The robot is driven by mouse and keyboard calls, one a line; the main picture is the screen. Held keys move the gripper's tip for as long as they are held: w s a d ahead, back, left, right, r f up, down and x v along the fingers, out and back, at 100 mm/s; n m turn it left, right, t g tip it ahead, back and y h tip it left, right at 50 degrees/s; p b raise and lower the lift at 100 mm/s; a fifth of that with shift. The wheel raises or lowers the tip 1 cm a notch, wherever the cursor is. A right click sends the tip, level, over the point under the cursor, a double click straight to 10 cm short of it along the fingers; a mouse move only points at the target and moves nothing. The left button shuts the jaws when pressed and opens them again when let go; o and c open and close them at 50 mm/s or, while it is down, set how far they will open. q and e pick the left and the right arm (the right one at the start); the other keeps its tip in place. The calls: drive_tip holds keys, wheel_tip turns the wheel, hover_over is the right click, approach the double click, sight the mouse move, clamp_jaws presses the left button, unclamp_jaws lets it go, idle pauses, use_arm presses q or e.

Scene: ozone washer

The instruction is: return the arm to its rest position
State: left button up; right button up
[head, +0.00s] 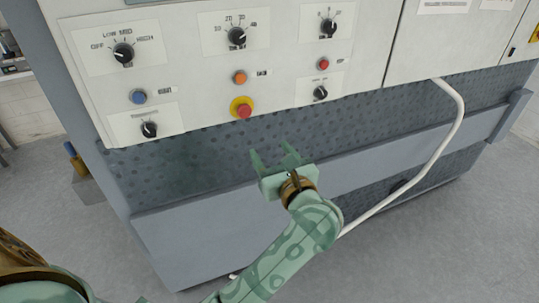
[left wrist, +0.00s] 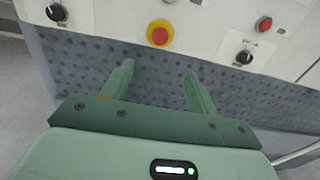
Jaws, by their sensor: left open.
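My left arm (head: 290,246) is stretched forward in the head view, green, toward the front of the grey and white washer (head: 200,245). My left gripper (head: 277,157) is open with nothing between its fingers, in front of the dark dimpled band below the control panel. In the left wrist view the two fingers (left wrist: 158,80) are apart and point toward the band, below the red and yellow emergency button (left wrist: 160,33). That button (head: 243,108) is above and left of the gripper in the head view. My right gripper is not in view.
The white panel carries several black knobs (head: 124,53), a blue button (head: 138,97), an orange button (head: 239,77) and a red button (head: 323,64). A white hose (head: 448,137) hangs at the right. Grey floor (head: 110,235) lies open to the left.

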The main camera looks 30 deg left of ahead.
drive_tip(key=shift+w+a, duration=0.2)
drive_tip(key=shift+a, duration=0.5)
